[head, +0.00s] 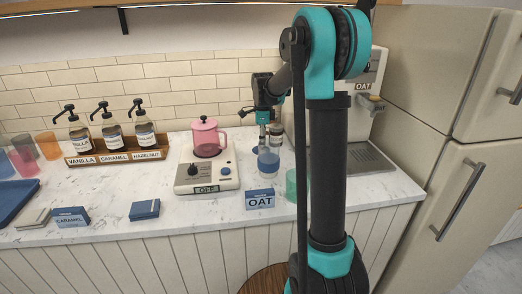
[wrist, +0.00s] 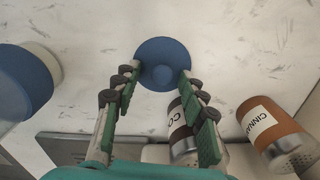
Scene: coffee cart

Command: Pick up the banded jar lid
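A round blue lid (wrist: 163,52) with a small central knob lies on the marble counter in the wrist view. I cannot make out a band on it. My gripper (wrist: 160,82) is open, with its fingertips on either side of the lid's near part. Nothing is held between the fingers. Whether the fingertips touch the rim, I cannot tell.
A shaker with a partly hidden label (wrist: 180,128) stands close by the right finger, with a cinnamon shaker (wrist: 268,125) farther right.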

